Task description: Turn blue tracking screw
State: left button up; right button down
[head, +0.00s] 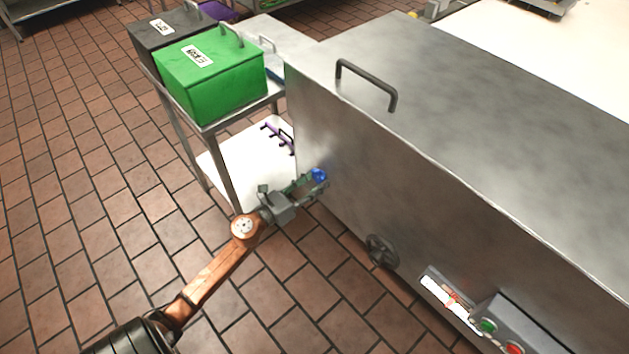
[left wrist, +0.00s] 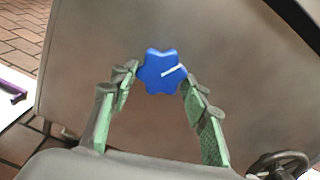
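The blue tracking screw (head: 319,175) is a lobed knob on the near left end of the steel machine. In the left wrist view the blue screw (left wrist: 161,72) faces me, with a white line pointing to the right and slightly up. My left gripper (head: 305,183) reaches it from the lower left. In the left wrist view my left gripper (left wrist: 159,76) is open, with its green fingers on either side of the screw and their tips close to its edges. I cannot tell whether the tips touch it. My right gripper is not in view.
The steel machine (head: 430,130) fills the right side, with a top handle (head: 368,84), a black handwheel (head: 381,251) and a button box (head: 505,325). A metal cart (head: 222,150) holding a green bin (head: 210,75) stands at left. The tiled floor at left is clear.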

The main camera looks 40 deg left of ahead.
pick_arm(q)
jog(key=o, duration=0.4)
jog(key=shift+c, duration=0.2)
jog(key=shift+s, duration=0.1)
jog(key=s+a, duration=0.1)
jog(key=s, duration=1)
jog(key=shift+s, duration=0.4)
